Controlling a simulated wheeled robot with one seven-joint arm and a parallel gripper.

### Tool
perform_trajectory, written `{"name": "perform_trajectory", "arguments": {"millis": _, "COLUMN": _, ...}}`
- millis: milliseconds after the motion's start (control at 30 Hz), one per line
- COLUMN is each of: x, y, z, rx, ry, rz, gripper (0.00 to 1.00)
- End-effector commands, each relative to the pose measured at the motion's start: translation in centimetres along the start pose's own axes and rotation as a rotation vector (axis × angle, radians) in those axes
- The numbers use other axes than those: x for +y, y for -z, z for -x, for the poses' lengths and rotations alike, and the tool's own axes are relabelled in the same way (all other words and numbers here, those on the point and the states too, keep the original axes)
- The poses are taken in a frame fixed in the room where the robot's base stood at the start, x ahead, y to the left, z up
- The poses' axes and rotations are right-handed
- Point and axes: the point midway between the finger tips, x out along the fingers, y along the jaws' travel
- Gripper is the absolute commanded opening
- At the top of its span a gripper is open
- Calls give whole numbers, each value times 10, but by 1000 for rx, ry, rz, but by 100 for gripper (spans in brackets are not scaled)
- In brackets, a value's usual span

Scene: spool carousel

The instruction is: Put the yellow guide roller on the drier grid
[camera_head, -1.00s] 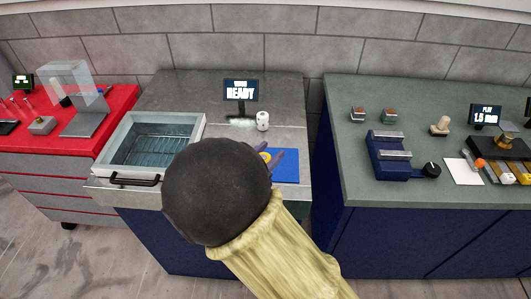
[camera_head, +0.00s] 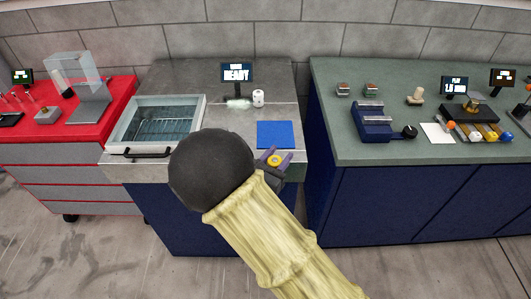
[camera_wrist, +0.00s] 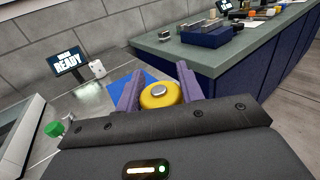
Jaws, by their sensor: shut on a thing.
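My gripper (camera_head: 276,161) is shut on the yellow guide roller (camera_head: 273,161), in front of the blue mat. In the wrist view the yellow guide roller (camera_wrist: 159,94) sits between the two purple fingers of my gripper (camera_wrist: 160,90), with a grey metal cap facing up. The drier grid (camera_head: 158,130) is a wire rack inside an open, glass-walled metal tray (camera_head: 113,135) with a black front handle. It lies left of my gripper and looks empty. My dark wrist ball hides part of the counter beside the tray.
A blue mat (camera_head: 276,134) lies bare on the steel counter. A green bench (camera_head: 350,145) with a blue fixture (camera_head: 372,122) is right; a red bench (camera_head: 60,130) is left.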

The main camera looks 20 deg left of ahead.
Motion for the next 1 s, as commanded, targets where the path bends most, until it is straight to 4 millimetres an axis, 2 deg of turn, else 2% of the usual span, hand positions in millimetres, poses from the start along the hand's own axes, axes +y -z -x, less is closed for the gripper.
{"name": "perform_trajectory", "arguments": {"millis": 367, "x": -39, "y": 38, "z": -40, "rx": 0, "ry": -30, "rz": 6, "gripper": 10}}
{"name": "perform_trajectory", "arguments": {"millis": 567, "x": -67, "y": 64, "z": -60, "rx": 1, "ry": -58, "rz": 9, "gripper": 10}}
{"name": "perform_trajectory", "arguments": {"millis": 800, "x": -121, "y": 108, "z": -85, "rx": 4, "ry": -113, "rz": 14, "gripper": 10}}
{"name": "perform_trajectory", "arguments": {"millis": 1000, "x": -168, "y": 142, "z": -95, "rx": 5, "ry": -162, "rz": 13, "gripper": 10}}
